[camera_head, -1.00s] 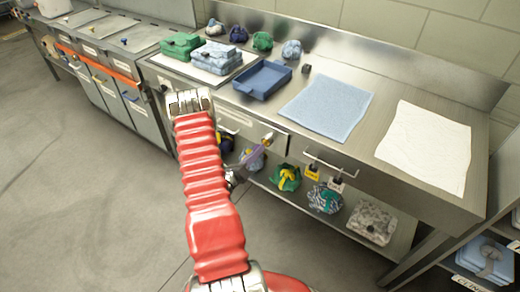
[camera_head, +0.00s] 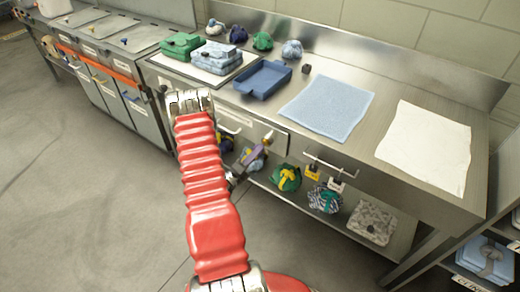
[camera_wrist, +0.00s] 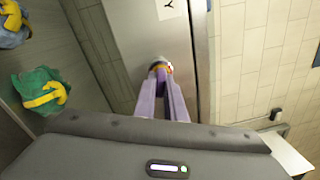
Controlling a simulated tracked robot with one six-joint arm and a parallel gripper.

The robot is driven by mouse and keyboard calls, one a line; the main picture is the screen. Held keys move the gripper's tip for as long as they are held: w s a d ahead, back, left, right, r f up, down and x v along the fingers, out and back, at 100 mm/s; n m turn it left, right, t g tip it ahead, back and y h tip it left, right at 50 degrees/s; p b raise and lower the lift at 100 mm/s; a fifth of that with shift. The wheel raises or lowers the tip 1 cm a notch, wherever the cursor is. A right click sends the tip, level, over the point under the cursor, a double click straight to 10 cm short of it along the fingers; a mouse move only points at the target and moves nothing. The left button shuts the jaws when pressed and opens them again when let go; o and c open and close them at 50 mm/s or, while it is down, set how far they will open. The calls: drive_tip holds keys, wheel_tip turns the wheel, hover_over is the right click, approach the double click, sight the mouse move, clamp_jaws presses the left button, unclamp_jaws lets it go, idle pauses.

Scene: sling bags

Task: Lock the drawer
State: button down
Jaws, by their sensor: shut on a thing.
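The drawer (camera_head: 236,124) is a steel front with a bar handle and a label, under the left part of the counter. It looks closed. My gripper (camera_head: 267,139) is at the right part of this front, its purple fingers close together. In the wrist view, my gripper (camera_wrist: 160,70) meets the steel front (camera_wrist: 135,35) at a small brass-coloured piece (camera_wrist: 161,65), and the fingers are shut on it. It looks like a key or lock part, but its shape is mostly hidden by the fingertips.
Green bags (camera_head: 286,178) and other bags lie on the shelf below. The counter holds a blue tray (camera_head: 262,80), a blue towel (camera_head: 328,105) and a white cloth (camera_head: 425,145). The floor at left is clear.

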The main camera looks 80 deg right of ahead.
drive_tip(key=shift+w+f+n, duration=0.1)
drive_tip(key=shift+w+n, duration=0.05)
drive_tip(key=shift+n, duration=0.65)
drive_tip(key=shift+n, duration=1.1)
drive_tip(key=c, duration=1.7)
unclamp_jaws()
drive_tip(key=shift+c, duration=0.2)
drive_tip(key=shift+o, duration=0.3)
drive_tip(key=o, duration=0.6)
drive_tip(key=shift+s, duration=0.2)
drive_tip(key=shift+a, duration=0.1)
drive_tip(key=shift+v, duration=3.45)
